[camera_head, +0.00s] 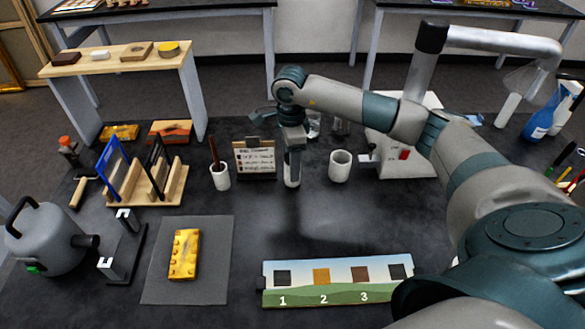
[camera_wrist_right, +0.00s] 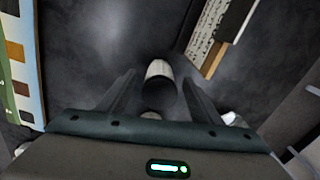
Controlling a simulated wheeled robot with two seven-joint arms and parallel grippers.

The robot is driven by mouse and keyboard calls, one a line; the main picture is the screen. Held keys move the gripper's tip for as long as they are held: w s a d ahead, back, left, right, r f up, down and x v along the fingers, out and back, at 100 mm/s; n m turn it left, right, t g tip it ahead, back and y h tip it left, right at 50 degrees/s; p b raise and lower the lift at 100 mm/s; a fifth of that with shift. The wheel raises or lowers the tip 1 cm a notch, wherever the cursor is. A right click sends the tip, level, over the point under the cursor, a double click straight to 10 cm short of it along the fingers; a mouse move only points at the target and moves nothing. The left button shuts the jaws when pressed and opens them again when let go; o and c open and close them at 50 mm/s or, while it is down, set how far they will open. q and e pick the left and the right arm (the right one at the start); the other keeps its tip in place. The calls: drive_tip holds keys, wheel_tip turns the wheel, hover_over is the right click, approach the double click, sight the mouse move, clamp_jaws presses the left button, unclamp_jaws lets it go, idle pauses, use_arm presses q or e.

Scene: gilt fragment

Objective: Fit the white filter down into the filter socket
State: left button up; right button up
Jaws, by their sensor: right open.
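A pale cylinder (camera_wrist_right: 159,70), apparently the white filter, shows between the spread fingers of my right gripper (camera_wrist_right: 158,100) in the right wrist view; its near end is dark. In the head view my right gripper (camera_head: 292,168) points down over the middle of the dark table, with the pale cylinder at its fingers. The gripper is open; whether a finger touches the cylinder is unclear. A white unit (camera_head: 405,155) with a red switch and a short side stub stands right of it. I cannot tell which part is the filter socket. My left gripper is out of view.
A white cup (camera_head: 340,167) stands close right of the gripper. A framed card (camera_head: 254,158) and a brush cup (camera_head: 220,177) stand left. A numbered board (camera_head: 335,281) lies in front, and a gilt fragment (camera_head: 184,254) lies on a grey mat (camera_head: 215,285). Bare table separates them.

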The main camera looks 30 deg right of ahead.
sight(288, 183)
drive_tip(key=shift+s+d+f+p, duration=0.1)
drive_tip(key=shift+f+p, duration=0.25)
wheel_tip(288, 183, down, 2)
drive_tip(key=shift+f+p, duration=0.1)
drive_tip(key=shift+p, duration=0.45)
drive_tip(key=shift+d+f, duration=0.1)
drive_tip(key=shift+f, duration=0.6)
drive_tip(key=shift+c, duration=0.6)
drive_tip(key=c, duration=1)
